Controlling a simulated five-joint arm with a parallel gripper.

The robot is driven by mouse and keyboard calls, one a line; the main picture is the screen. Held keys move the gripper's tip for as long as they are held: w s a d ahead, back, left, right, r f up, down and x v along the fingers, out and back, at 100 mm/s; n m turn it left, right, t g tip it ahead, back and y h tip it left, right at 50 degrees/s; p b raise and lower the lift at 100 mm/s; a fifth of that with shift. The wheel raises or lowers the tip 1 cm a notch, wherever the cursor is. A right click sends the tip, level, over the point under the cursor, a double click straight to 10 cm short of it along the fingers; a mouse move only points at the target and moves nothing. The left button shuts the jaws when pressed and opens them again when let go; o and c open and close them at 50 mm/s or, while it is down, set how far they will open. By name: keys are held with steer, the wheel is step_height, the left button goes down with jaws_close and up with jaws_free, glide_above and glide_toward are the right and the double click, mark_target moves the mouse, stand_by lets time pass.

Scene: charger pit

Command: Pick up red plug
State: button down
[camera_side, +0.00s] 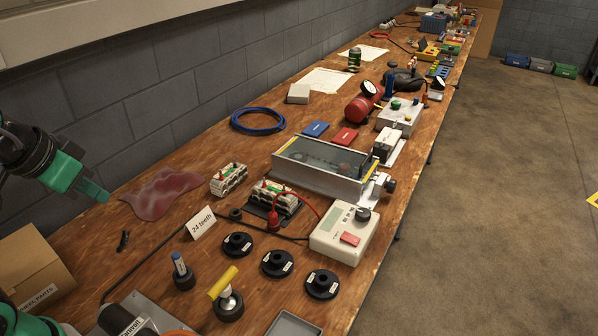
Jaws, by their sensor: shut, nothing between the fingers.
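The red plug (274,220) stands near the front of the right-hand terminal block (286,204). A thin red cable arches from that area over to the white meter box (343,234). I cannot tell whether the plug is seated in anything. My green gripper (100,192) is at the far left, raised above the bench and well away from the plug. Its fingers are shut and empty.
A second terminal block (229,179), a "24 teeth" card (201,223) and a dark red cloth (166,194) lie between my gripper and the plug. Black discs (277,263) and a yellow-handled tool (226,296) stand in front. A glass-topped metal case (318,167) is behind.

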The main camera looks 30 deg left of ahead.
steer(key=c, duration=1.2)
jaws_free()
